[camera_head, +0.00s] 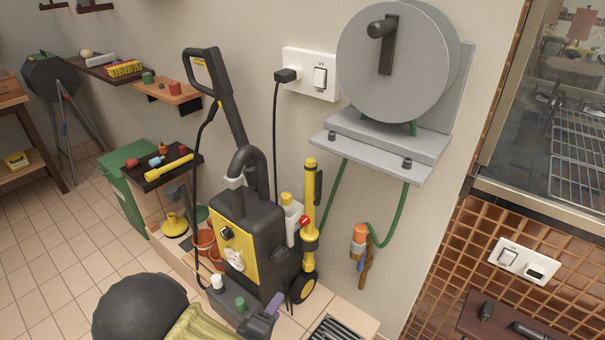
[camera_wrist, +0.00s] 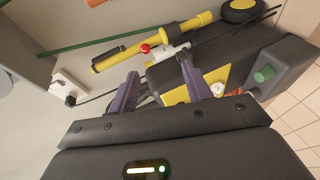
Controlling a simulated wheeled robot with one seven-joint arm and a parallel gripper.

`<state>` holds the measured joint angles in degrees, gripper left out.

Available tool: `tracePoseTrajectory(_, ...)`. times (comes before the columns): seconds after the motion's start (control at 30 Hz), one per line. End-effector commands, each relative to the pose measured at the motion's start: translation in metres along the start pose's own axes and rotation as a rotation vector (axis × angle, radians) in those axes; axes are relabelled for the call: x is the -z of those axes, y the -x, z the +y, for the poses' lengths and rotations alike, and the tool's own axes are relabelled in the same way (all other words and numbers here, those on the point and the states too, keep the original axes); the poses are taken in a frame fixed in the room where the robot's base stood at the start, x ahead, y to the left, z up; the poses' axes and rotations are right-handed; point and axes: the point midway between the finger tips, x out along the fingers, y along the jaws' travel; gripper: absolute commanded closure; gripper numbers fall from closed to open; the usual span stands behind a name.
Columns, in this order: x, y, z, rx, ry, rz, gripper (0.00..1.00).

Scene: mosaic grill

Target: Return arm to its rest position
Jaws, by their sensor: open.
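My gripper (camera_head: 270,307) shows at the bottom of the head view, with a purple finger and dark body in front of the lower part of a black and yellow pressure washer (camera_head: 237,240). In the wrist view my gripper (camera_wrist: 158,68) has its two purple fingers spread apart with nothing held between them. The pressure washer's yellow panel (camera_wrist: 208,84) shows beyond the right finger. I cannot tell whether the gripper touches the washer. Part of my arm, black and yellow, fills the bottom of the head view.
A yellow lance (camera_head: 309,205) stands at the washer's right side. A grey hose reel (camera_head: 392,62) hangs on the wall, with a green hose (camera_head: 387,235) below. A floor drain grate (camera_head: 333,330) lies right of the gripper. Tiled floor (camera_head: 60,260) is open at the left.

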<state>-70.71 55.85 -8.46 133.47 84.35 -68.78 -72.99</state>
Motion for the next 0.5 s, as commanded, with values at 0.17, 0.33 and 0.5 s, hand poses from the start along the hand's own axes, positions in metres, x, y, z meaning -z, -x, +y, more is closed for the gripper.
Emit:
tracePoseTrajectory(0.17, 0.001, -0.017, 0.003, 0.123, -0.118, -0.014, 0.51)
tracePoseTrajectory(0.33, 0.003, -0.035, 0.009, 0.278, -0.275, -0.032, 0.51)
tracePoseTrajectory(0.5, 0.0, -0.053, 0.025, 0.493, -0.494, -0.069, 0.51)
